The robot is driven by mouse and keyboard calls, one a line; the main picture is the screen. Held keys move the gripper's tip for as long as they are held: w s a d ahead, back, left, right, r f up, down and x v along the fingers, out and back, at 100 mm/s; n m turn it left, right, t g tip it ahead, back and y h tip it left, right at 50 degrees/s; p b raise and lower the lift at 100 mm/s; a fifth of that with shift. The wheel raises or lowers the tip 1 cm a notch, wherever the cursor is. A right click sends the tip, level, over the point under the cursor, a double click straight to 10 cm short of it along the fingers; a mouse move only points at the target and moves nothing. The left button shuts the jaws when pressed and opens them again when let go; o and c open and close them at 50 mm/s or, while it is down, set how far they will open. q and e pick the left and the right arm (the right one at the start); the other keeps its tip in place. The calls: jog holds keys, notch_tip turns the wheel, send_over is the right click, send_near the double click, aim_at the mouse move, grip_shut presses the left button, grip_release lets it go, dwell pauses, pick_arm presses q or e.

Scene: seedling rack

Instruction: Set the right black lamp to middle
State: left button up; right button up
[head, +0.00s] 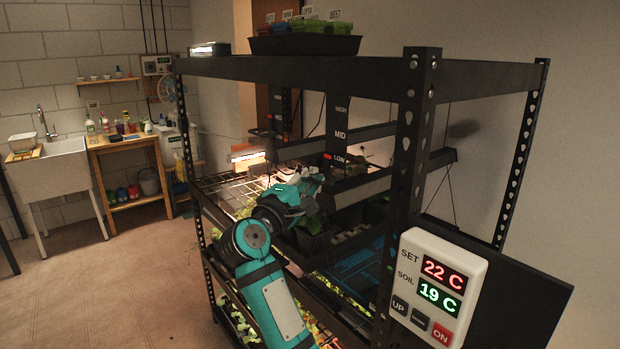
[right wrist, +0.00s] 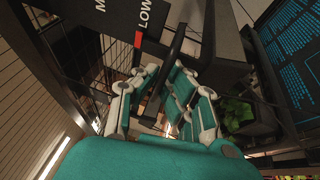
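The right black lamp (head: 362,188) is a dark bar hanging inside the rack, beside an upright scale (head: 339,115) lettered HIGH, MID and LOW. A red marker (head: 328,156) sits level with LOW. It also shows beside LOW in the right wrist view (right wrist: 138,40). My right gripper (head: 316,178) is at the lamp's left end, just below LOW. In the right wrist view its fingers (right wrist: 168,92) are apart, with a thin black bar (right wrist: 174,52) passing between them. Whether they touch it is hard to tell. My left gripper is not in view.
The black rack's front post (head: 412,150) and top beam (head: 300,70) stand close to my right arm. A controller (head: 436,285) reading 22 C and 19 C is at the right. Pots (head: 315,238) stand below the lamp. Open floor (head: 120,280) lies left.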

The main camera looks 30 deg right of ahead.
grip_shut()
notch_tip(320, 180, up, 5)
jog(key=shift+r, duration=0.1)
dwell(0.3)
grip_release()
jog(key=o, duration=0.6)
